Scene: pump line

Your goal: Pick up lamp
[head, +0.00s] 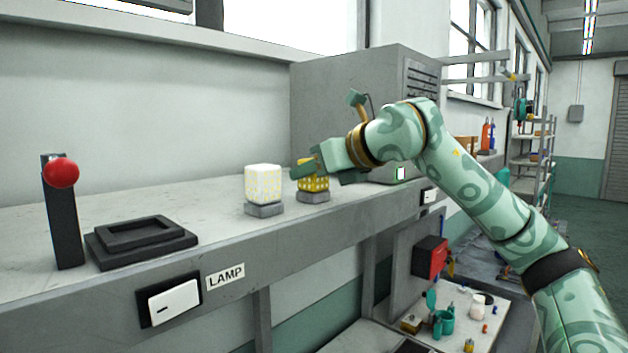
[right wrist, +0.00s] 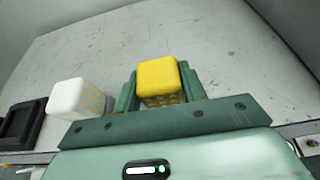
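A yellow, block-shaped lamp (head: 318,184) stands upright on a grey base on the grey counter, and it also shows in the right wrist view (right wrist: 157,80). A similar white lamp (head: 263,184) stands to its left on its own grey base; the right wrist view shows it too (right wrist: 77,98). My right gripper (head: 305,172) is at the yellow lamp, partly hiding it in the head view. In the right wrist view its two fingers flank the yellow block closely on both sides. Whether they press on it I cannot tell. My left gripper is out of view.
A black square tray (head: 142,240) and a black post with a red ball (head: 61,172) stand at the left of the counter (head: 215,225). A grey cabinet (head: 340,95) stands behind the yellow lamp.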

